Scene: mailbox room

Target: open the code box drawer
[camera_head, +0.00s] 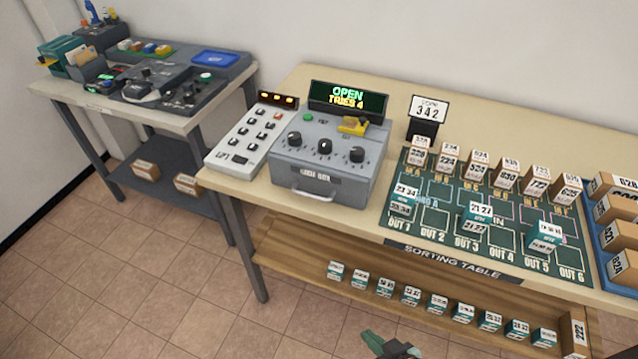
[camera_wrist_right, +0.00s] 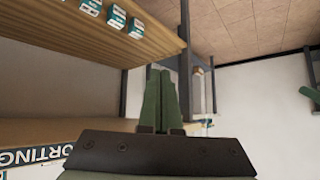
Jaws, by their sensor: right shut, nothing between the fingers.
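The grey code box (camera_head: 325,155) stands on the table, with three black knobs and a yellow part on top. Its display (camera_head: 347,97) reads "OPEN" and "TRIES 4". A metal handle (camera_head: 313,193) is on its front under the label, and no gap shows at the drawer front. My right gripper (camera_head: 390,345) is at the bottom edge of the head view, low in front of the table and well away from the handle. Its green fingers (camera_wrist_right: 158,100) are together and empty in the right wrist view. A green piece (camera_wrist_right: 309,92) at that view's right edge looks like part of my left gripper.
A keypad panel (camera_head: 250,135) stands left of the code box. A "342" sign (camera_head: 425,115) and the sorting mat (camera_head: 480,228) with small boxes are to the right. A wooden shelf (camera_head: 300,262) holds teal boxes below. Open floor (camera_head: 130,275) lies at left.

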